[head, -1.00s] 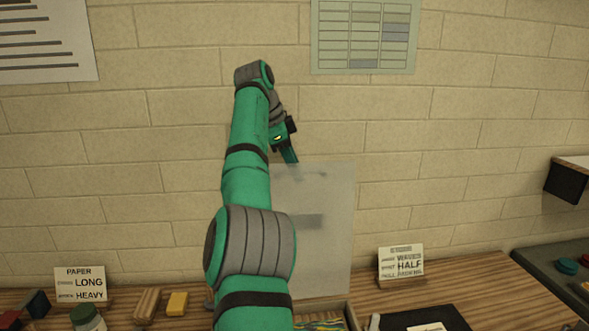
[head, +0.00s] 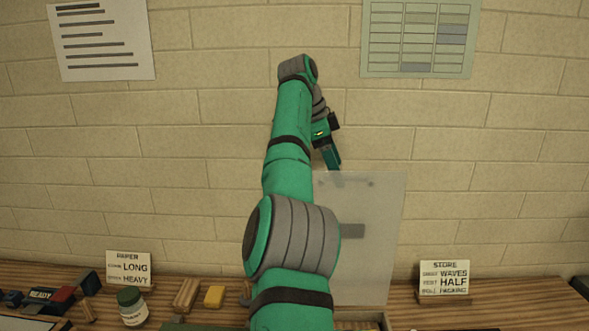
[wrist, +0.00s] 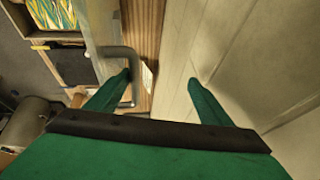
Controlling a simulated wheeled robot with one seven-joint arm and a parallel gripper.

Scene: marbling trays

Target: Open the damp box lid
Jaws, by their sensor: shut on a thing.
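The damp box lid (head: 377,270) is a pale translucent panel standing upright, seen behind my arm in the head view. A grey handle (wrist: 128,54) shows on it in the wrist view. My gripper (head: 332,167) is at the lid's top edge, high above the bench. The open box (wrist: 82,37) shows below with colourful marbled sheets inside. In the head view my arm hides most of the box.
A brick wall (head: 210,170) stands close behind the lid and gripper. On the bench are a paper sign (head: 129,268), a store sign (head: 445,278), a jar (head: 132,306), a yellow block (head: 215,296) and a wooden block (head: 186,294).

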